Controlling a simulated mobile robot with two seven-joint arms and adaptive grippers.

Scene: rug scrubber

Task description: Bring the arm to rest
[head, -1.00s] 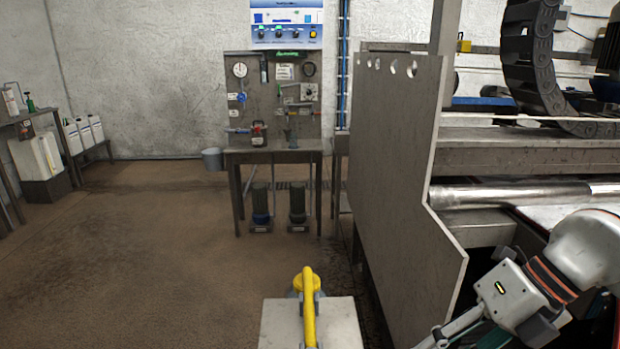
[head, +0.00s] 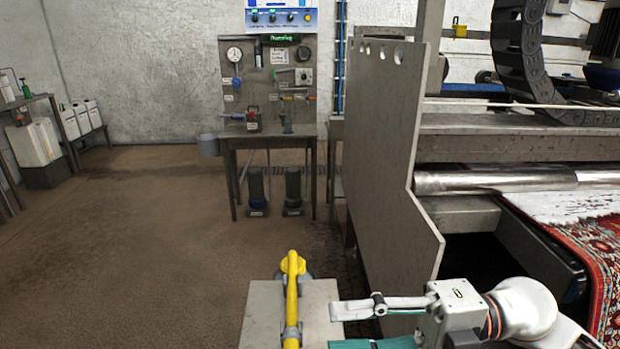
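My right arm comes in from the lower right, and its white gripper (head: 336,329) points left, beside and partly over a grey flat-topped box (head: 262,312). Its two fingers with teal pads are apart, and nothing shows between them. The lower finger is cut by the bottom edge of the view. A yellow handle (head: 291,297) stands on the box, left of the fingertips. I cannot tell whether the gripper touches the box. My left arm and gripper are out of view.
The rug machine, with a grey side panel (head: 385,150), metal roller (head: 480,180) and red patterned rug (head: 603,255), fills the right. A bench (head: 265,141) with a gauge panel (head: 262,70) stands behind. White canisters (head: 84,117) are at left. Brown floor is clear at left.

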